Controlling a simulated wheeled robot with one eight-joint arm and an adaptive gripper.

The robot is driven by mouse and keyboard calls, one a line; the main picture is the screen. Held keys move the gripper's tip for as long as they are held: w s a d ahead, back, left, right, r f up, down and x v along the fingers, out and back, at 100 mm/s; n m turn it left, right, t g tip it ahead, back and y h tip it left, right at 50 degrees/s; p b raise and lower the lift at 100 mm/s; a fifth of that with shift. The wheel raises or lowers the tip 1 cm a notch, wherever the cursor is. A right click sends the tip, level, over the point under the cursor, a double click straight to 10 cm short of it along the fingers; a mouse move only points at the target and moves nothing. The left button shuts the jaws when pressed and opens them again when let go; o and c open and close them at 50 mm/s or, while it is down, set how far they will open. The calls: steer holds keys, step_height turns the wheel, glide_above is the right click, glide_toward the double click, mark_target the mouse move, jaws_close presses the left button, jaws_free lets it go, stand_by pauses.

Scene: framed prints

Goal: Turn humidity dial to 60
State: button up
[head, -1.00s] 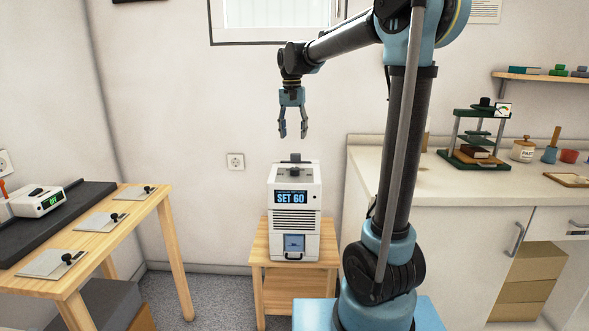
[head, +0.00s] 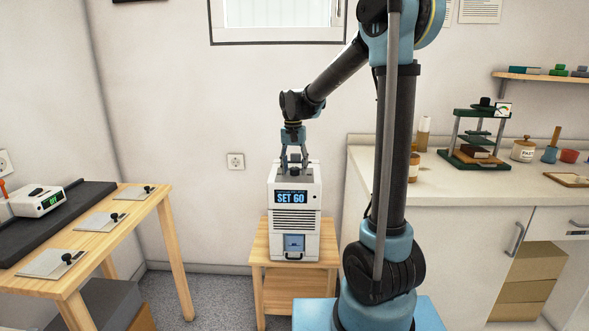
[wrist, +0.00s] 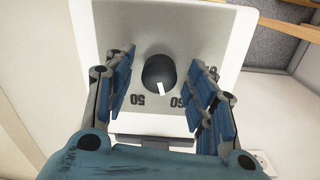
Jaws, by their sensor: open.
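The white humidity unit (head: 295,222) stands on a small wooden stand, with a blue display reading "SET 60" on its front. In the wrist view the black dial (wrist: 159,74) is on the unit's top (wrist: 190,25). The dial's white pointer lies between the marks 50 (wrist: 137,100) and 60 (wrist: 177,102), nearer the 60. My gripper (head: 294,166) points down just above the unit's top. In the wrist view its blue fingers (wrist: 162,88) are open, one on each side of the dial, with gaps to it. The head view hides most of the dial behind the fingers.
A wooden table (head: 140,215) with several small plates and a digital device (head: 38,200) stands at left. A white counter (head: 465,185) with a green press (head: 476,135) is at right. The wall socket (head: 236,161) is behind. The unit's sides are clear.

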steer(key=c, duration=1.1)
steer(key=shift+o, duration=0.2)
steer(key=shift+n, duration=0.3)
steer(key=shift+n, duration=1)
steer(key=o, duration=1.1)
steer(key=shift+c, duration=0.2)
